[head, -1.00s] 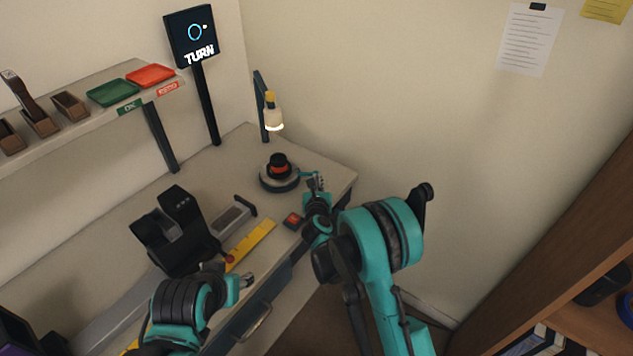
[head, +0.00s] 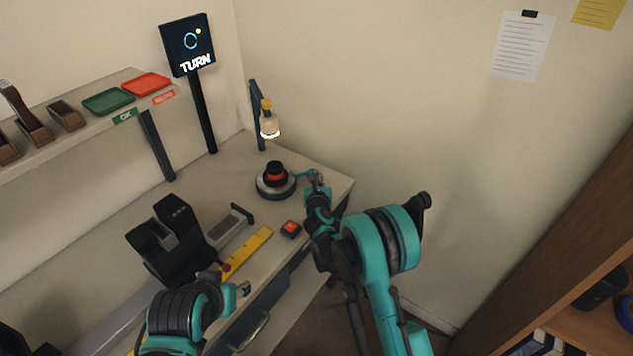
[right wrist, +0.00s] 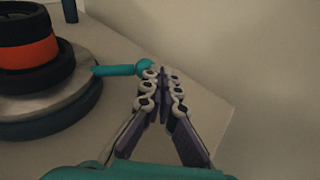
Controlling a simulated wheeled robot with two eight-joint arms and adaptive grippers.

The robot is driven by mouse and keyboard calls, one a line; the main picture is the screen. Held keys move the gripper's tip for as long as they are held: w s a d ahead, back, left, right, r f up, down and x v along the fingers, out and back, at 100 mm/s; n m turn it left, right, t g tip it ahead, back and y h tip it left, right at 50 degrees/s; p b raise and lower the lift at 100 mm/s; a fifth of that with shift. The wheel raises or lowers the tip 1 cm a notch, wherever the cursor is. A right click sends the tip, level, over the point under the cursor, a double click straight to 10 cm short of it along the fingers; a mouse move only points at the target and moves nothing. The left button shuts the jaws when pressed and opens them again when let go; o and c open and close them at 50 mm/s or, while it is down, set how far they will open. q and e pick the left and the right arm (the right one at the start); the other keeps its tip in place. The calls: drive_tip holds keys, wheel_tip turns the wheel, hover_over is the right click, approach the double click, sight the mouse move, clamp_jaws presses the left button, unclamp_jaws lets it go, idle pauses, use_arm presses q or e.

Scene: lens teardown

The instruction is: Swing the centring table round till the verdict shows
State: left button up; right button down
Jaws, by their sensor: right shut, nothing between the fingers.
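The round centring table (head: 262,192) stands on the bench with a black lens with an orange band (head: 275,173) upright on it. In the right wrist view the lens (right wrist: 28,52) and table (right wrist: 60,105) are at the left. A teal handle (right wrist: 115,70) sticks out from the table. My right gripper (head: 316,177) is shut and empty, its fingertips (right wrist: 162,78) right beside the handle's end; I cannot tell whether they touch. The display (head: 188,45) reads TURN under a ring and dot. My left gripper (head: 243,289) is low over the bench front, its fingers too small to read.
A lamp (head: 269,125) stands behind the table. A red-topped button box (head: 290,229), yellow ruler (head: 250,247) and black cradle (head: 170,240) lie to the front and left. Green (head: 108,102) and red (head: 147,84) trays sit on the shelf. A wall is close on the right.

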drive_tip(key=shift+r+x, duration=0.2)
drive_tip(key=shift+x, duration=0.7)
drive_tip(key=shift+r+x, duration=0.2)
drive_tip(key=shift+x, duration=0.7)
drive_tip(key=shift+w+a, duration=0.25)
drive_tip(key=shift+w, duration=0.4)
drive_tip(key=shift+w+a, duration=0.3)
drive_tip(key=shift+w, duration=0.3)
drive_tip(key=shift+w+a, duration=0.25)
drive_tip(key=shift+w, duration=0.5)
